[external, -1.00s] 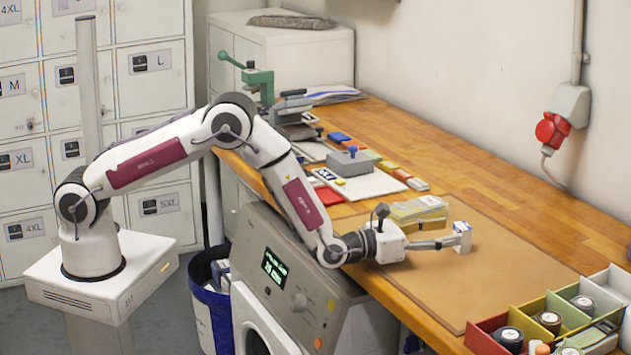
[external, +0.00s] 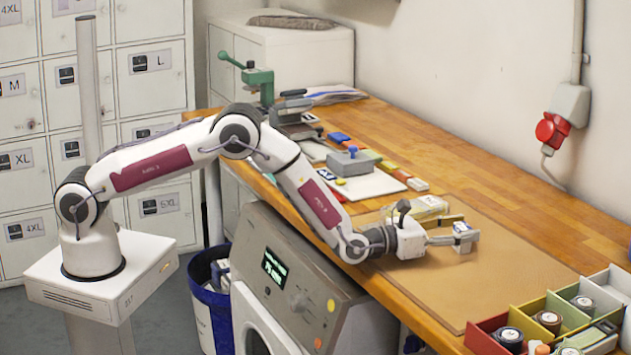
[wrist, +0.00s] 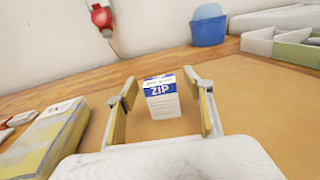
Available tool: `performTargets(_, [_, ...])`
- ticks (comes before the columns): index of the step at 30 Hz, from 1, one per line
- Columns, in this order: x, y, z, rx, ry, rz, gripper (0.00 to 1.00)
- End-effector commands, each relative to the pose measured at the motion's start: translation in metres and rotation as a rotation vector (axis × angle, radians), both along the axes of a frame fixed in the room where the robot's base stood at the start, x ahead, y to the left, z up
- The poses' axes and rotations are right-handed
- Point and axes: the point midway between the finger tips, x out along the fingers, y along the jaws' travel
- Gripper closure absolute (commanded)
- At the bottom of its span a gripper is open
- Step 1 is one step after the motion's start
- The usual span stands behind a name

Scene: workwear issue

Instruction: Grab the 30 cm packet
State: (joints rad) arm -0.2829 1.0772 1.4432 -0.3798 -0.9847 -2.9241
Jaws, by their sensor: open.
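A small white packet with a blue band reading "ZIP" (wrist: 162,98) stands upright on the tan mat. The line above "ZIP" is too small to read, so I cannot tell whether it says 30 cm. The packet also shows in the external view (external: 465,238), at the end of my gripper (external: 452,231). In the wrist view my gripper (wrist: 161,92) is open, one finger on each side of the packet. Gaps show between the packet and both fingers.
A yellow packet with a pale label (wrist: 45,138) lies left of my gripper; it also shows behind it (external: 428,207). Divided coloured bins with spools (external: 550,318) stand at the front right. A blue container (wrist: 208,28) stands farther back. The mat (external: 500,275) is clear toward the bins.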

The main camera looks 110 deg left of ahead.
Motion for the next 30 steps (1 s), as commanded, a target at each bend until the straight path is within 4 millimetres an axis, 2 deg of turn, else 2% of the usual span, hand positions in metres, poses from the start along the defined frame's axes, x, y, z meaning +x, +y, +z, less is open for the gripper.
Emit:
performTargets(17, [0.0017,0.0013,-0.0002,-0.001,0.001,0.0,0.49])
performTargets(18, [0.0017,0.0013,-0.0002,-0.001,0.001,0.0,0.51])
performTargets(22, [0.0017,0.0013,-0.0002,-0.001,0.001,0.0,0.85])
performTargets(23, [0.0017,0.0013,-0.0002,-0.001,0.001,0.0,0.89])
performTargets(30, [0.0017,0.0012,0.0,0.0,0.0,0.0,0.89])
